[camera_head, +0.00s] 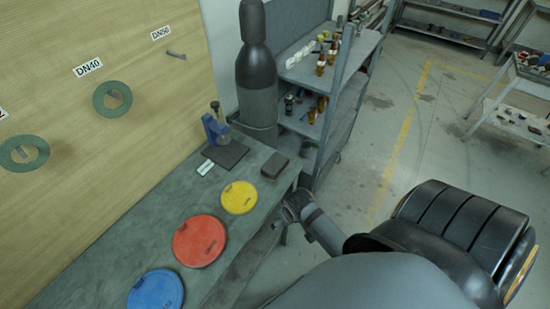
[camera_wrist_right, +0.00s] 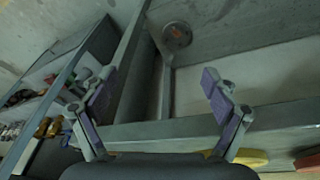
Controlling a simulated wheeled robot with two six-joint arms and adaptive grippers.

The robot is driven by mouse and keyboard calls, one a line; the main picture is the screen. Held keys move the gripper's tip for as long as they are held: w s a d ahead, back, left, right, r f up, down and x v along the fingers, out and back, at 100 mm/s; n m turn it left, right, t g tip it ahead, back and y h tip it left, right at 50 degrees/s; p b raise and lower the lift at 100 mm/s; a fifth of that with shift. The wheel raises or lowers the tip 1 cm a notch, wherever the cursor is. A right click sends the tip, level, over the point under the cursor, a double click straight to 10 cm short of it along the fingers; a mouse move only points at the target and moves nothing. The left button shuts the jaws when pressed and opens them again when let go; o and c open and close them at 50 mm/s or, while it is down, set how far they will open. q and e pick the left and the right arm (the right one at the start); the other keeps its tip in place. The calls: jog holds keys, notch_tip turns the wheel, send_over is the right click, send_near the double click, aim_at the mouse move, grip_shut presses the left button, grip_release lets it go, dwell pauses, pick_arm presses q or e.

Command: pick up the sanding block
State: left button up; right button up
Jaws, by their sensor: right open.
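The sanding block appears to be the small dark block (camera_head: 274,165) lying flat near the right end of the grey workbench (camera_head: 120,241) in the head view. I cannot make it out in the right wrist view. My right gripper (camera_head: 289,210) is just off the bench's front edge, nearer the camera than the block and apart from it. In the right wrist view my right gripper (camera_wrist_right: 158,85) is open with nothing between its fingers. My left gripper is not in view.
Yellow (camera_head: 239,197), red (camera_head: 200,241) and blue (camera_head: 156,290) discs lie along the bench. A blue valve (camera_head: 215,126) stands behind the block by a dark pad (camera_head: 226,154). A dark cylinder (camera_head: 257,75) and a shelf rack (camera_head: 343,95) stand beyond the bench end.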

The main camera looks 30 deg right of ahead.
aim_at(275, 163)
notch_tip(275, 163, up, 6)
jog(key=r, duration=0.1)
jog(key=w+m, duration=0.2)
jog(key=w, duration=0.1)
jog(key=w+d+r+m, duration=0.1)
jog(key=w+m, duration=0.1)
jog(key=w, duration=0.1)
jog(key=w+d+r+m+g, duration=0.1)
jog(key=w, duration=0.1)
jog(key=shift+w+m+p, duration=0.3)
jog(key=shift+w+m, duration=0.1)
jog(key=w+d+r+m+g, duration=0.2)
jog(key=w+d+r+m, duration=0.3)
jog(key=w+r+m, duration=0.35)
jog(key=shift+n+y, duration=0.4)
jog(key=shift+n, duration=0.05)
jog(key=f+b, duration=0.5)
jog(key=shift+s+a+f, duration=0.1)
jog(key=shift+s+a, duration=0.15)
jog(key=shift+a, duration=0.05)
jog(key=shift+w+f, duration=0.1)
jog(key=shift+f, duration=0.1)
jog(key=shift+r, duration=0.1)
notch_tip(275, 163, down, 5)
jog(key=b, duration=0.5)
jog(key=shift+w, duration=0.15)
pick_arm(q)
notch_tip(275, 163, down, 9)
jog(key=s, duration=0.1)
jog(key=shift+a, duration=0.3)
